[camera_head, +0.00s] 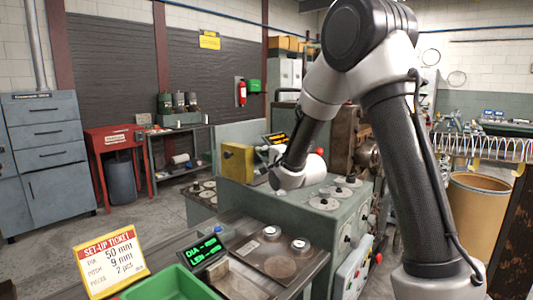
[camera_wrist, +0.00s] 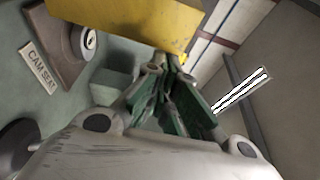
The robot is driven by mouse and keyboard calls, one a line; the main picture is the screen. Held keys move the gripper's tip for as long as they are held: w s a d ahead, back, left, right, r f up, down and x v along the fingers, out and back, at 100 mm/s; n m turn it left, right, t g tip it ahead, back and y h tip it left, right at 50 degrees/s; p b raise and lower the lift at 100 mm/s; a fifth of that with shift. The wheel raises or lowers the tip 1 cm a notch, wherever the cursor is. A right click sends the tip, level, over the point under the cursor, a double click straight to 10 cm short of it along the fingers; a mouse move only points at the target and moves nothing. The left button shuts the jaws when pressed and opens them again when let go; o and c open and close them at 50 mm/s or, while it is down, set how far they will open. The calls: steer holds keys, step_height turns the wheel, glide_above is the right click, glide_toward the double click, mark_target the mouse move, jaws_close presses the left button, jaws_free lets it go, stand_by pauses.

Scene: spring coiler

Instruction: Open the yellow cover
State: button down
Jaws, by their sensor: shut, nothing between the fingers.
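The yellow cover (camera_head: 238,161) stands on the left end of the green machine (camera_head: 295,215). In the wrist view the yellow cover (camera_wrist: 125,20) fills the top, its lower edge tilted. My gripper (camera_wrist: 168,62) is shut and empty, its fingertips close to the cover's lower right edge. I cannot tell whether they touch it. In the head view my own wrist hides most of the gripper, just right of the cover. What lies under the cover is hidden.
A block beside a "CAM SEAT" label (camera_wrist: 38,67) sits left of my gripper. Round discs (camera_head: 325,202) lie on the machine top. A set-up ticket (camera_head: 110,262), a green bin (camera_head: 175,284) and a green-lit display (camera_head: 203,252) are in front.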

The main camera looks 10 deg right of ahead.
steer(key=shift+s+a+r+n, duration=0.1)
steer(key=shift+s+a+n, duration=0.25)
steer(key=shift+s+a, duration=0.25)
steer(key=shift+s+a+r+n, duration=0.1)
steer(key=shift+s+a+n, duration=0.25)
steer(key=shift+a, duration=0.35)
